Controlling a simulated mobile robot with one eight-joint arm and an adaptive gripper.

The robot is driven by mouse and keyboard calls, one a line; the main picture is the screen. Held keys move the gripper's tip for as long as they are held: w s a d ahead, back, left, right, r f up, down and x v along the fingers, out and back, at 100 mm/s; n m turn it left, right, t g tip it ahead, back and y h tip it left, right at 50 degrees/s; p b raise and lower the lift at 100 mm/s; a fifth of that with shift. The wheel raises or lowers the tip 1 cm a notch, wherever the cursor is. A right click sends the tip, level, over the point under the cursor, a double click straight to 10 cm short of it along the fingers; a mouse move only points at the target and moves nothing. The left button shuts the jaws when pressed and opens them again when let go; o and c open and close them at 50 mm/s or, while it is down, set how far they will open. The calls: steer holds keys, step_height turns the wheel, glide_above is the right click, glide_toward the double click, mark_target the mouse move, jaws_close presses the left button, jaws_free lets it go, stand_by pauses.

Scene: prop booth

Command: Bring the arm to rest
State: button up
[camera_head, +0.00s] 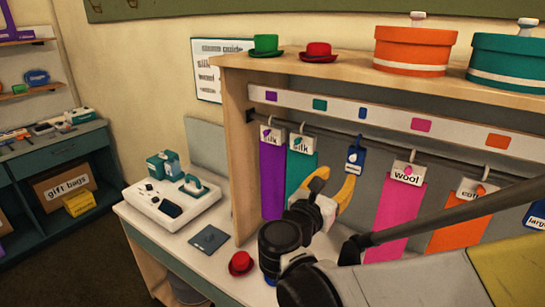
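My gripper (334,184) has two yellow fingers and shows near the middle of the head view, in front of the hanging rail of the wooden booth. The fingers look spread apart, with nothing visible between them. My arm (400,282) reaches in from the lower right, with dark joints and a pale wrist. A teal cloth (301,172) with a "silk" label hangs just left of the gripper. A small blue tag (355,158) hangs from the rail just above the right finger. I cannot tell whether the gripper touches either one.
A purple cloth (272,180), a pink "wool" cloth (394,215) and an orange cloth (455,235) hang from the rail. A red hat (241,263) and a dark flat pad (209,238) lie on the counter, near a white device (165,205). Hats and round boxes stand on top.

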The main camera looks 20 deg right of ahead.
steer(key=s+a+f+m+g+y+b, duration=0.1)
steer(key=s+f+m+g+y+b, duration=0.2)
steer(key=f+m, duration=0.4)
steer(key=s+a+f+m+y+b, duration=0.1)
steer(key=s+f+m+y+b, duration=0.1)
steer(key=s+f+m+y, duration=0.35)
steer(key=s+a+f+m+y+b, duration=0.1)
steer(key=s+a+f+m+y, duration=0.1)
steer(key=a+m, duration=0.4)
steer(key=s+a+f+m+y+b, duration=0.2)
steer(key=a+f+m+y, duration=0.1)
steer(key=a+f+m, duration=0.2)
steer(key=shift+s+a+f+m+g+y, duration=0.15)
steer(key=shift+s+a+m+g+y, duration=0.35)
steer(key=shift+m, duration=0.55)
